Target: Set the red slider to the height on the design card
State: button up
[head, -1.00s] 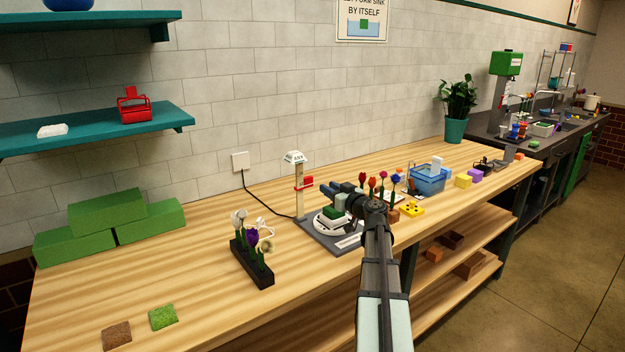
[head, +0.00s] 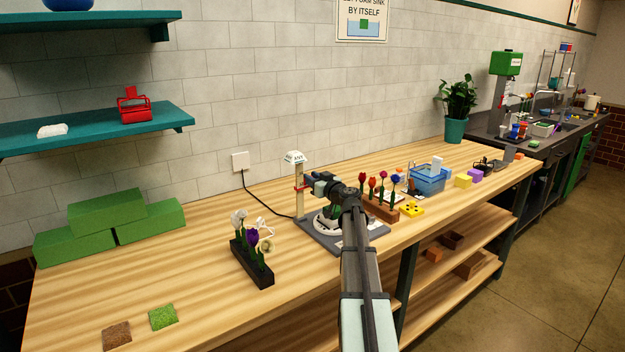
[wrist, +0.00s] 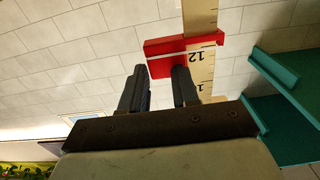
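The red slider (wrist: 163,46) sits on a pale upright ruler (wrist: 200,75), close to an upside-down mark 12 in the wrist view. In the head view the slider (head: 299,188) is partly hidden behind my gripper, on the white-topped post (head: 299,206). My gripper (wrist: 161,78) is open. Its two dark fingers point at the slider; the right one overlaps the slider's lower edge in the picture. I cannot tell whether they touch. I cannot make out a design card.
A dark flower holder (head: 252,266) stands left of the post's grey base (head: 345,243). The counter's left front is mostly clear.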

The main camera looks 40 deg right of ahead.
grip_shut()
dwell(0.3)
notch_tip(320, 180, up, 9)
jog(key=shift+f, duration=0.2)
dwell(0.4)
jog(key=shift+c, duration=0.2)
grip_release()
jog(key=shift+r, duration=0.15)
jog(key=shift+o, duration=0.2)
jog(key=shift+f, duration=0.25)
